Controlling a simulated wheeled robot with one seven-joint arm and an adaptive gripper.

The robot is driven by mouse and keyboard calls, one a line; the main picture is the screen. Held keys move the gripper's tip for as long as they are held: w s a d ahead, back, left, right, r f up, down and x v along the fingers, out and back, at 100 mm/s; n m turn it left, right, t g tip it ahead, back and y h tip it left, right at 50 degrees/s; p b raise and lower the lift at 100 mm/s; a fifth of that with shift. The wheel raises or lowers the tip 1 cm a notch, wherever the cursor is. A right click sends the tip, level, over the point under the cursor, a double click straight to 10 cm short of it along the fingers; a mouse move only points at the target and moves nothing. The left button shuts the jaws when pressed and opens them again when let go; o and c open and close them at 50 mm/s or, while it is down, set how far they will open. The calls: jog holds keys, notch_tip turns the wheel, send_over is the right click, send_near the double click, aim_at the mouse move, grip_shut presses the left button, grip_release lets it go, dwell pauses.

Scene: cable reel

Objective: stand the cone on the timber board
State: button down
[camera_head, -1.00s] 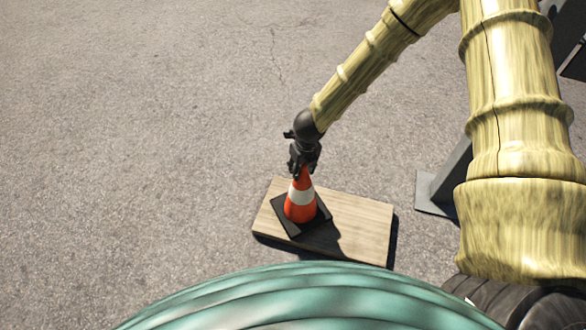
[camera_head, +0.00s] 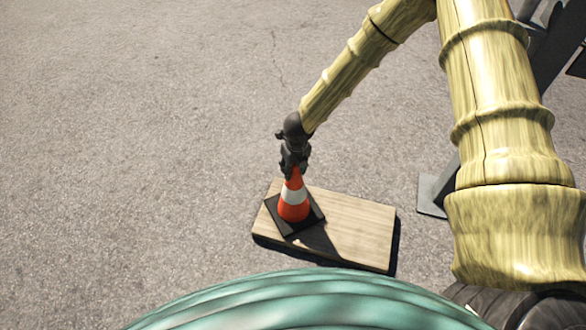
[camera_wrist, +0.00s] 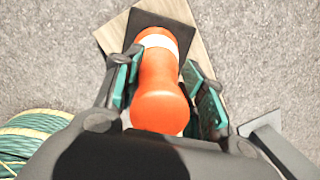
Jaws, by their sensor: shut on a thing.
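The orange cone (camera_head: 294,208) with a white band and a black square base is upright over the left part of the timber board (camera_head: 360,228). Its base is near the board's left edge; I cannot tell whether it rests on the wood or hovers just above. My gripper (camera_head: 293,172) is shut on the cone's top from above. In the wrist view the teal-padded fingers of my gripper (camera_wrist: 165,85) flank the cone (camera_wrist: 160,100). Beyond it show the black base and part of the board (camera_wrist: 112,38).
A green coiled reel (camera_head: 310,300) fills the bottom of the head view, close to the board's near side. A grey metal foot with a post (camera_head: 432,195) stands right of the board. The asphalt to the left and behind is clear.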

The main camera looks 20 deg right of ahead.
jog(key=c, duration=0.9)
grip_release()
jog(key=shift+o, duration=0.2)
jog(key=r+p, duration=0.1)
jog(key=r, duration=0.3)
jog(key=s+r+p, duration=0.1)
jog(key=r, duration=0.3)
jog(key=r+p, duration=0.2)
jog(key=r, duration=0.2)
jog(key=shift+s+d, duration=0.15)
jog(key=shift+s, duration=0.2)
jog(key=s+d+f+n+h, duration=0.2)
jog(key=s+d+f+n, duration=0.2)
jog(key=s+f+n, duration=0.95)
jog(key=s+f+n+g+y, duration=0.1)
jog(key=s+f+n, duration=0.1)
jog(key=s+n, duration=1.8)
jog(key=shift+s+a+f+g+y, duration=0.3)
jog(key=shift+s+a+f+g, duration=0.1)
jog(key=shift+s, duration=0.55)
